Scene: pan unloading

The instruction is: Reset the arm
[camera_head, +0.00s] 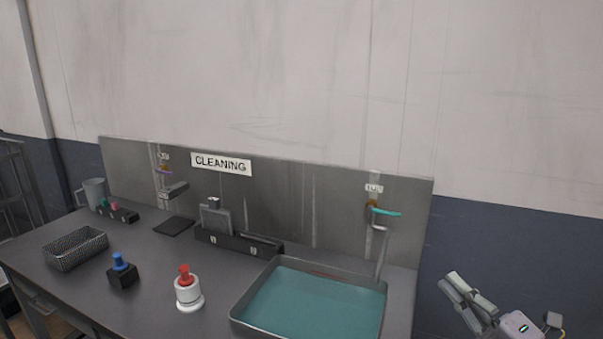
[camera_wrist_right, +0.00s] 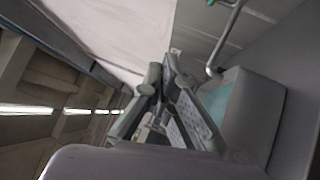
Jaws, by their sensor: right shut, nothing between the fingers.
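My right gripper (camera_head: 462,290) shows at the lower right of the head view, to the right of the table's right end and in front of the blue lower wall. It is shut and empty, with its fingers pointing up and to the left. In the right wrist view the closed fingers (camera_wrist_right: 160,75) show in the middle with nothing between them. My left gripper is not in view.
A grey table (camera_head: 150,300) holds a tray of teal liquid (camera_head: 237,318) near its right end. A red-topped white bottle (camera_head: 188,293), a blue-topped black block (camera_head: 122,275) and a wire basket (camera_head: 75,250) stand left of it. A tap (camera_head: 381,240) rises behind the tray.

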